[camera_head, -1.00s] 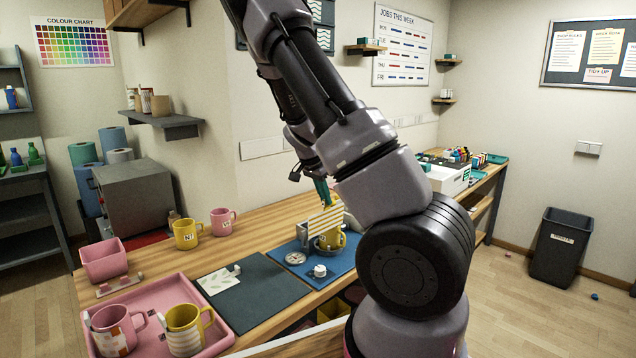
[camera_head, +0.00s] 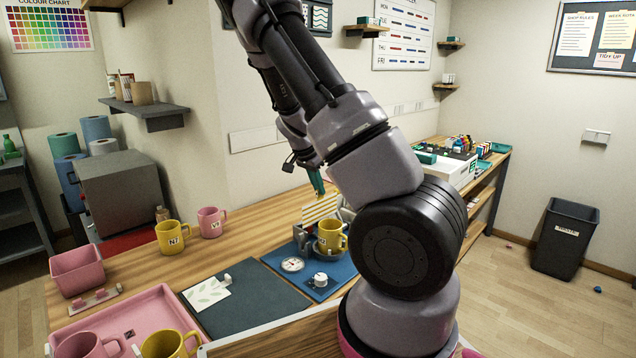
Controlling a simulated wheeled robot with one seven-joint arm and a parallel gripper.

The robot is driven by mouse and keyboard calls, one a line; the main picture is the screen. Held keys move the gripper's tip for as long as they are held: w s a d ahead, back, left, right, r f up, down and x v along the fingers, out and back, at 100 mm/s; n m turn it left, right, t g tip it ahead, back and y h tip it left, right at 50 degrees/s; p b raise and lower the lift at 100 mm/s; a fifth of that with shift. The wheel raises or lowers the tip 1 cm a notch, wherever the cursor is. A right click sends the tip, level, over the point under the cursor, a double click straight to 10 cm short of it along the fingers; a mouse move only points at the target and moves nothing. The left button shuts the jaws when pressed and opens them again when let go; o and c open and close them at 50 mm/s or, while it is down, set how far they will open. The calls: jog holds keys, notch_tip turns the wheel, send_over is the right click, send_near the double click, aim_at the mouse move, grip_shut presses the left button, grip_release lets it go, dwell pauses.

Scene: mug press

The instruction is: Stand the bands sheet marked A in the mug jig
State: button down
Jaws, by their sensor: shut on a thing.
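My gripper (camera_head: 317,183), with teal fingers, is shut on the top of the bands sheet (camera_head: 320,208). The sheet is white with yellow stripes and hangs tilted. I cannot read a letter on it. In the picture it is just above the mug jig (camera_head: 303,238), which stands on a blue mat (camera_head: 340,270). A yellow mug (camera_head: 331,240) sits in the jig, its top edge close below the sheet. I cannot tell whether sheet and mug touch. My arm hides the area to the right of the jig.
A round dial (camera_head: 292,265) and a white knob (camera_head: 320,280) are in front of the jig. A dark mat (camera_head: 240,305) with a leaf sheet (camera_head: 207,291) lies left. A pink tray (camera_head: 150,308) holds two mugs. A yellow mug (camera_head: 171,238) and pink mug (camera_head: 211,222) stand behind.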

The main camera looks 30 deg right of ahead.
aim_at(318, 202)
jog(key=shift+f, duration=2.9)
jog(key=shift+c, duration=1)
grip_release()
jog(key=shift+r, duration=3)
